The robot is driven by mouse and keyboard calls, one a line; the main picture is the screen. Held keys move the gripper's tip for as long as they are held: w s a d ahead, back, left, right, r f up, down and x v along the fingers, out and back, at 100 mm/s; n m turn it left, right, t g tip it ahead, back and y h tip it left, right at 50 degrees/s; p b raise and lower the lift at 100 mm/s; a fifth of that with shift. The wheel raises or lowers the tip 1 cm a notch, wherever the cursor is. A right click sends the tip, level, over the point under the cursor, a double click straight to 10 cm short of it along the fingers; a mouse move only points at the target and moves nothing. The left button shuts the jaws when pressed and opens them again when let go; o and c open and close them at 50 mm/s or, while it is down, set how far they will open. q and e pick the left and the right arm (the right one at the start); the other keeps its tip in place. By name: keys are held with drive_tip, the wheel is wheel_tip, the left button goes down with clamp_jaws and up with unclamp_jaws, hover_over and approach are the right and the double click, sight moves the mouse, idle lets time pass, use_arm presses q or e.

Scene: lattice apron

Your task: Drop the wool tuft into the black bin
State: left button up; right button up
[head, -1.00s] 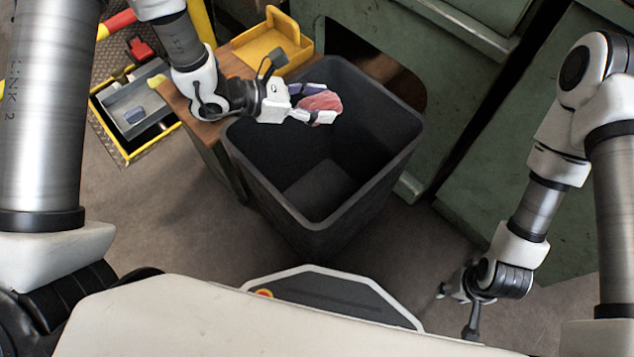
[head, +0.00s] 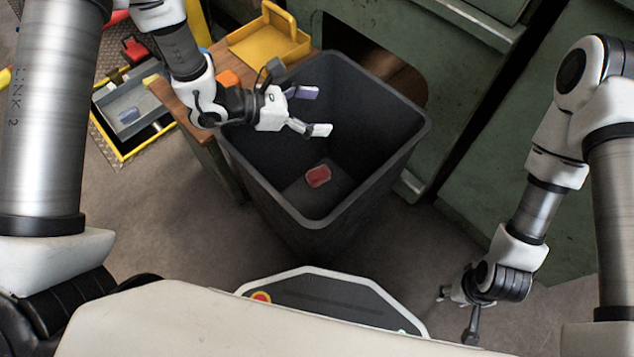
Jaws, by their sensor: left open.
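The wool tuft (head: 318,176) is a small pinkish-red lump inside the black bin (head: 400,150), low down toward the bottom. I cannot tell whether it rests on the floor of the bin. The bin is a tall, open-topped, dark square container standing on the floor. My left gripper (head: 313,111) is above the bin's opening with its fingers spread apart and nothing between them. It is apart from the tuft. My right gripper (head: 458,302) hangs low at the right, away from the bin, partly hidden by its own wrist; its fingers are too unclear to read.
A wooden bench (head: 180,98) stands left of the bin, with a yellow tray (head: 268,45) and an orange block (head: 228,78) on it. A grey tray (head: 130,105) lies farther left. Green metal cabinets (head: 530,235) stand behind and at the right.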

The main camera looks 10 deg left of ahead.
use_arm(q)
drive_tip(key=v, duration=1.2)
drive_tip(key=shift+f, duration=0.1)
